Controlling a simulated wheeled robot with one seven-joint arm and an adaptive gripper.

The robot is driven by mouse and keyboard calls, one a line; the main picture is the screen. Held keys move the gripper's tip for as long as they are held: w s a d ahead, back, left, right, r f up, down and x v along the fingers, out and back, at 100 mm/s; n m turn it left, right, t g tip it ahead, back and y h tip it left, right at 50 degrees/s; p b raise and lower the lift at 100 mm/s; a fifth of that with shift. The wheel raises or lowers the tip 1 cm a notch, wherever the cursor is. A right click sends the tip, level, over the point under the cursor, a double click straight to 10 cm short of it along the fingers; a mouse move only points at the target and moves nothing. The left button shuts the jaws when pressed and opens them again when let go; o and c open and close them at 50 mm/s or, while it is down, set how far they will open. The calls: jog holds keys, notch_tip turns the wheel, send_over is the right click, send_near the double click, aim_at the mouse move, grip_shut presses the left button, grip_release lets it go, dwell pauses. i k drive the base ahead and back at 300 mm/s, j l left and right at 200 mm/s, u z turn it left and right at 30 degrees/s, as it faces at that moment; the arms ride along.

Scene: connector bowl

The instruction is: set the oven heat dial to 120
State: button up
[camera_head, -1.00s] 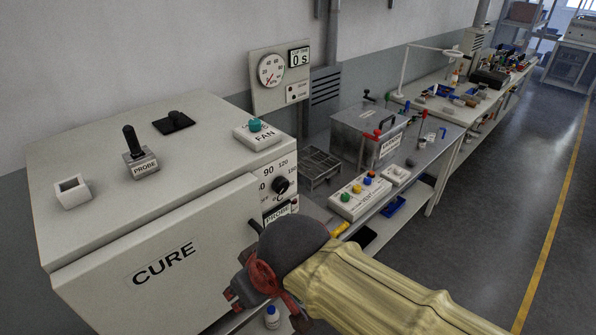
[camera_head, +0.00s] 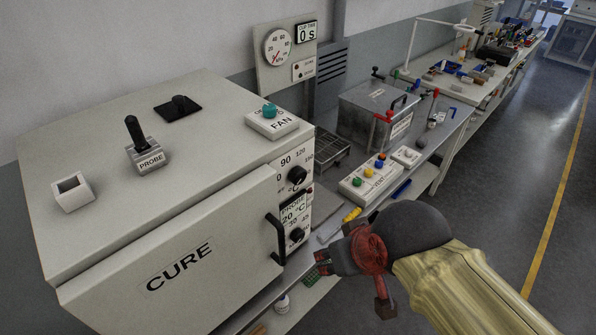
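The oven (camera_head: 110,245) is a large off-white box with a door marked CURE, at the left. Its heat dial (camera_head: 297,175) is a black knob on the right front strip, with 90 and 120 printed above it. I cannot read its exact setting. A second black knob (camera_head: 296,235) sits lower, under a display (camera_head: 293,212) reading PROBE 20 °C. My gripper (camera_head: 322,262) is to the right of the oven front, apart from the dial, pointing left. Its fingers are dark and partly seen from behind, so their opening is unclear.
The black door handle (camera_head: 275,240) stands out between the door and the knobs. A FAN box (camera_head: 272,122) and a PROBE stick (camera_head: 140,145) are on the oven top. A button box (camera_head: 370,180) and a metal tank (camera_head: 375,115) stand on the bench to the right.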

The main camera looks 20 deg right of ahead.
aim_at(297, 176)
jog(key=k+l+u, duration=0.15)
jog(key=u, duration=0.3)
jog(key=k+l+u, duration=0.1)
jog(key=k+u, duration=0.15)
jog(key=u, duration=0.15)
jog(key=k+u, duration=0.25)
jog(key=u, duration=0.2)
